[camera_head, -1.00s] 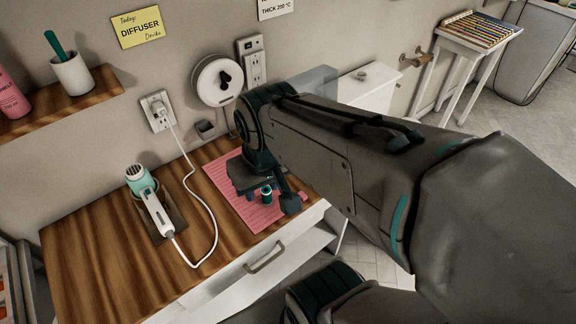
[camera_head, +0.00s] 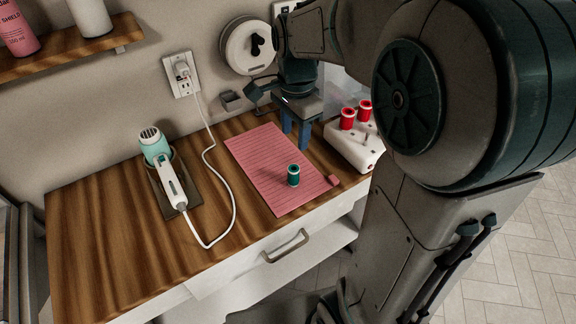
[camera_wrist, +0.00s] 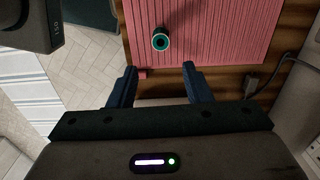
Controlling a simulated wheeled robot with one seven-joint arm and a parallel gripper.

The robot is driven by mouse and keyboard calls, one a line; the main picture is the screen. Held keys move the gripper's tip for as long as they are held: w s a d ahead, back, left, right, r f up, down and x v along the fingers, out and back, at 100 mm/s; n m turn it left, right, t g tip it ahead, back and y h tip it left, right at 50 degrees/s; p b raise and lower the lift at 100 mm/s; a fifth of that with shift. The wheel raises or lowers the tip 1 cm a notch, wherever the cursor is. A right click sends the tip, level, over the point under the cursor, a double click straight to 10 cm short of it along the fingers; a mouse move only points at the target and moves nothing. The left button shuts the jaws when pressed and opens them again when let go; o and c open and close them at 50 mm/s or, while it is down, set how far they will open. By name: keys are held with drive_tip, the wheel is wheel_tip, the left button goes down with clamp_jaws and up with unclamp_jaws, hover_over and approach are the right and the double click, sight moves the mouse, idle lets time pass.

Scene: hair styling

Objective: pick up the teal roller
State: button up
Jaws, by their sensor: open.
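The teal roller (camera_head: 293,175) stands upright on the pink ribbed mat (camera_head: 262,160), near its front right part. In the wrist view the roller (camera_wrist: 160,40) shows its round end with a pale ring and dark centre, beyond the fingertips and roughly between them. My gripper (camera_head: 296,138) is above the back right of the mat in the head view, fingers pointing down, apart from the roller. In the wrist view my gripper (camera_wrist: 160,70) has its two blue fingers spread wide with nothing between them.
A white holder (camera_head: 352,150) with red rollers (camera_head: 347,119) stands right of the mat, close to my gripper. A teal and white hair dryer (camera_head: 165,168) rests on a dark pad at left. Its white cord (camera_head: 232,200) loops between dryer and mat. The wooden counter's front left (camera_head: 110,250) is clear.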

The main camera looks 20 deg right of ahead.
sight(293, 173)
drive_tip(key=shift+m, duration=0.4)
drive_tip(key=f, duration=0.4)
drive_tip(key=f+b, duration=0.1)
drive_tip(key=f, duration=0.9)
drive_tip(key=shift+w+f+b, duration=0.25)
drive_tip(key=shift+b, duration=0.05)
drive_tip(key=c, duration=1)
